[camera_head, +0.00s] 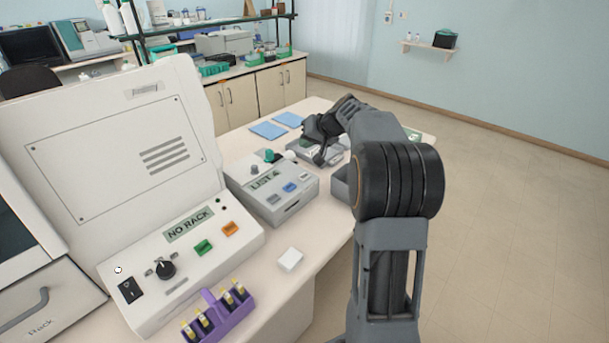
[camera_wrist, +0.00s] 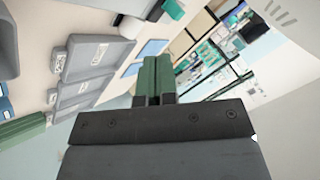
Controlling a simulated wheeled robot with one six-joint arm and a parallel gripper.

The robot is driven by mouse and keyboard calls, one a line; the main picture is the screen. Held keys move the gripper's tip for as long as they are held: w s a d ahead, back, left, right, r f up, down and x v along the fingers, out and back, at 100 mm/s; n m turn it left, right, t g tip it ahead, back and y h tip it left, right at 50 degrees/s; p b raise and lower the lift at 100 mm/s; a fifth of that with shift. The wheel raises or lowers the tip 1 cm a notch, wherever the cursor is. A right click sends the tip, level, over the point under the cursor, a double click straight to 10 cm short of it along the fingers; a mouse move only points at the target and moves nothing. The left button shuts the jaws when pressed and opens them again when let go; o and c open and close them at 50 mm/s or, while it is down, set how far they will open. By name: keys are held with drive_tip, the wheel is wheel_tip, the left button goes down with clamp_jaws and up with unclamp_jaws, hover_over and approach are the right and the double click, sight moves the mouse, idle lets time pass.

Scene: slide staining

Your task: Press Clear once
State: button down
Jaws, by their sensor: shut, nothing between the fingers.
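My gripper (camera_head: 322,154) is over the back right part of the bench, beyond the small grey device. Its green fingers (camera_wrist: 157,75) are together and empty in the wrist view. The small grey device (camera_head: 262,207) has a display reading "LIST 4", a blue button (camera_head: 290,188), a pale button (camera_head: 303,177) and a teal knob (camera_head: 269,156). The large white machine (camera_head: 215,262) has a display reading "NO RACK", a green button (camera_head: 203,247) and an orange button (camera_head: 230,229). The button labels are too small to read, so I cannot tell which is Clear.
A purple rack (camera_head: 232,316) with several yellow-filled vials stands at the bench's front. A small white block (camera_head: 290,259) lies near the edge. Grey trays (camera_wrist: 82,58) show in the wrist view. Two blue sheets (camera_head: 268,130) lie at the back. The floor right of the bench is clear.

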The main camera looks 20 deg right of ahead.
drive_tip(key=shift+f, duration=0.1)
drive_tip(key=b, duration=0.5)
hover_over(306, 175)
wheel_tip(306, 175, down, 8)
drive_tip(key=shift+r, duration=0.25)
drive_tip(key=shift+f+b, duration=0.55)
drive_tip(key=shift+f, duration=0.05)
drive_tip(key=shift+f+b, duration=0.75)
drive_tip(key=shift+b, duration=0.3)
idle(2.1)
drive_tip(key=shift+r, duration=0.1)
drive_tip(key=shift+r+p, duration=0.35)
drive_tip(key=shift+r, duration=0.3)
drive_tip(key=shift+r, duration=0.1)
drive_tip(key=shift+r+p, duration=1.55)
drive_tip(key=shift+r, duration=0.85)
